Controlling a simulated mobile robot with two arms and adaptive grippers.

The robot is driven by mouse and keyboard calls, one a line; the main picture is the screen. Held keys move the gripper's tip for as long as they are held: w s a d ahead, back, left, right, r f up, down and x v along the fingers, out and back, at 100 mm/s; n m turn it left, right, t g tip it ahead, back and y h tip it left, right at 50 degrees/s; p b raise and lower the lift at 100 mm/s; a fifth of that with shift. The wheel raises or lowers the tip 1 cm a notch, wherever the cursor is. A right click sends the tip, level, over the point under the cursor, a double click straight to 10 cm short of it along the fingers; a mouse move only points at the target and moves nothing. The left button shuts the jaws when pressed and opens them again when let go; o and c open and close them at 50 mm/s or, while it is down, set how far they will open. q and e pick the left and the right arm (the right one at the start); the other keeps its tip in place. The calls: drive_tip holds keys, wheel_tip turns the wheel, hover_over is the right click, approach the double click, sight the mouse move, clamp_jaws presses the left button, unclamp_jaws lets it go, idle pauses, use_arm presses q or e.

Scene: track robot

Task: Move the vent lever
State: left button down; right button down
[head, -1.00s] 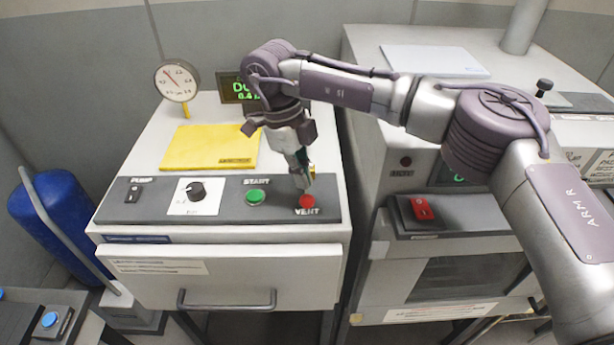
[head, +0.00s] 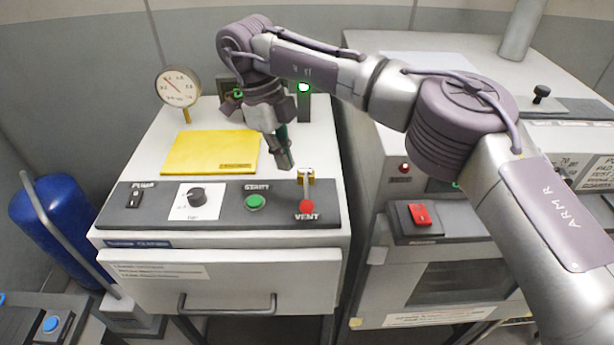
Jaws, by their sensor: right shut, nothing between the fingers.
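The vent lever (head: 307,190) stands at the right end of the dark control panel, above the VENT label. It has a red knob (head: 306,207) at its near end, a pale arm and a brass-coloured mount behind. My right gripper (head: 286,163) points down over the machine's top, just left of and behind the lever. Its fingers are shut and empty, and a gap shows between them and the lever. My left gripper is out of the picture.
The panel (head: 230,214) also holds a green START button (head: 255,202), a black dial (head: 197,195) and a PUMP switch (head: 133,197). A yellow pad (head: 212,152) and a gauge (head: 178,87) are behind. A red switch (head: 420,214) is on the machine at right.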

drive_tip(key=v, duration=0.8)
drive_tip(key=shift+a+r, duration=0.15)
drive_tip(key=shift+r, duration=0.15)
